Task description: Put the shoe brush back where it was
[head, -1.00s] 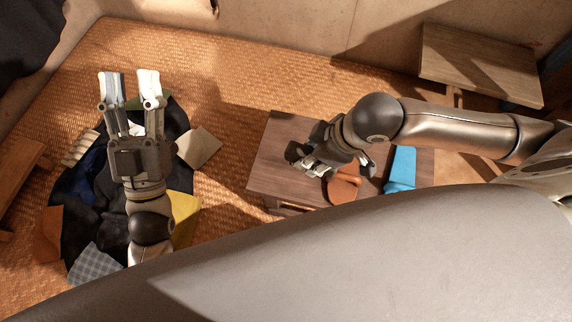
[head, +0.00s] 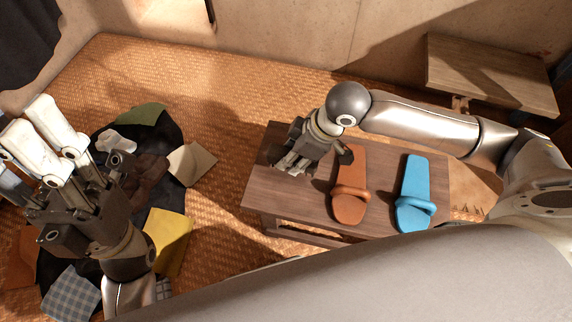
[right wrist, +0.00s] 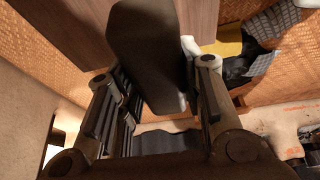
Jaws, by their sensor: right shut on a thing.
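My right gripper (head: 287,166) is over the left end of the low wooden table (head: 265,190). In the right wrist view it (right wrist: 160,105) is shut on the shoe brush (right wrist: 145,45), a long dark block with pale bristle-like bits along its right edge. The brush is hard to make out in the head view, where the gripper hides it. I cannot tell whether it touches the tabletop. My left gripper (head: 38,140) is empty, its pale fingers apart, at the left above the dark cloth.
An orange sandal (head: 350,190) and a blue sandal (head: 414,195) lie on the table's middle and right. A brown boot (head: 148,180) and several cloth pieces, one yellow (head: 168,240), lie on the dark cloth. A wooden bench (head: 490,75) stands at the back right.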

